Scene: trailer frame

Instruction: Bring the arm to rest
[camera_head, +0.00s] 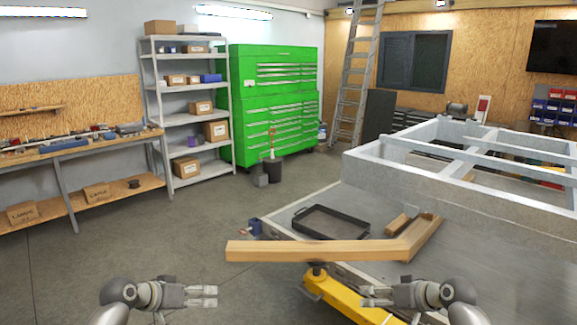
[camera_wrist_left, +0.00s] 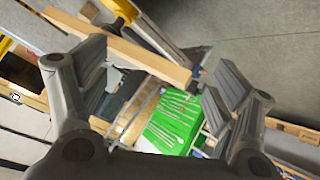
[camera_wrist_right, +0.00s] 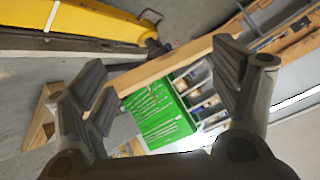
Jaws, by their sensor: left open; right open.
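My left gripper (camera_head: 212,296) is at the lower left of the head view, level and pointing inward. My right gripper (camera_head: 366,296) is at the lower right, pointing back toward the left one, with a wide gap between them. In the left wrist view, the left fingers (camera_wrist_left: 152,82) are apart with nothing between them. In the right wrist view, the right fingers (camera_wrist_right: 162,75) are also apart and empty. Both grippers appear in front of and below a wooden beam (camera_head: 300,250) in the head view. Neither seems to touch it.
A black tray (camera_head: 330,224) lies on the deck. A yellow jack (camera_head: 340,296) stands below, near my right gripper. Floor at left (camera_head: 150,235) is clear.

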